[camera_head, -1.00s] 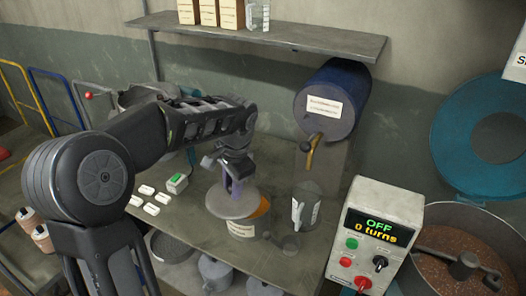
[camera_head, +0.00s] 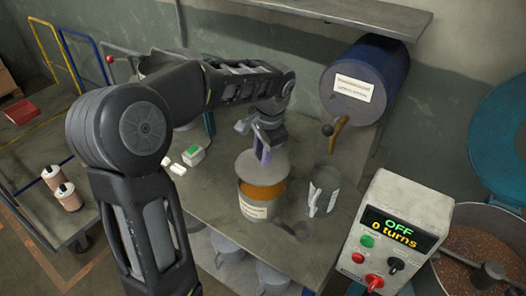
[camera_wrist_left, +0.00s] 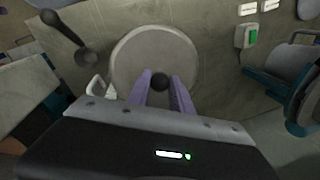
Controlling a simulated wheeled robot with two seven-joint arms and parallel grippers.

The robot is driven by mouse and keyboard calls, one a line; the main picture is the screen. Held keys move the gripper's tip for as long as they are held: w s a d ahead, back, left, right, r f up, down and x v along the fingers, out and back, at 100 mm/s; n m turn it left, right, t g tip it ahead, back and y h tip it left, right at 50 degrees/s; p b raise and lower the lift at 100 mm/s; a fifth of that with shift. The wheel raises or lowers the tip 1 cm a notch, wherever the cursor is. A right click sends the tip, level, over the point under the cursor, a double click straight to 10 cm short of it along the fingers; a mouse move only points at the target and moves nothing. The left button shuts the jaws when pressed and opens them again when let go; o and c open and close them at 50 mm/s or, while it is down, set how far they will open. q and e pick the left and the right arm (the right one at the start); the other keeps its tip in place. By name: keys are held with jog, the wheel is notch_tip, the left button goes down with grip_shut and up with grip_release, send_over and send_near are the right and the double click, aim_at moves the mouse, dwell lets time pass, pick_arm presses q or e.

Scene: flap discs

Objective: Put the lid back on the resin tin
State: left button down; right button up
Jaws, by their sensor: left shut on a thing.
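The lid (camera_head: 266,164) is a flat grey disc with a dark knob (camera_wrist_left: 160,81). My left gripper (camera_head: 263,152) is shut on the knob, with its purple fingers either side of it in the left wrist view (camera_wrist_left: 161,90). The resin tin (camera_head: 257,209) stands on the bench, with a pale label and orange showing below the lid's near edge. The lid is held over the tin's back part, apparently above its rim; the exact gap is hard to tell. The lid hides the tin in the left wrist view. My right gripper is not in view.
A clear jug (camera_head: 322,190) stands close right of the tin, and a dark ladle (camera_head: 297,231) lies in front. A blue drum (camera_head: 366,80) with a tap is behind. A control box (camera_head: 391,236) reads OFF, 0 turns. A small green-topped device (camera_head: 193,155) is at left.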

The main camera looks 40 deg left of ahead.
pick_arm(q)
jog(key=shift+f+b, duration=1.8)
jog(key=shift+f, duration=0.9)
jog(key=shift+f, duration=0.15)
dwell(0.3)
jog(key=c, duration=0.6)
grip_release()
jog(key=shift+r+p, duration=2.65)
jog(key=shift+r, duration=0.9)
jog(key=shift+c, duration=0.4)
grip_shut()
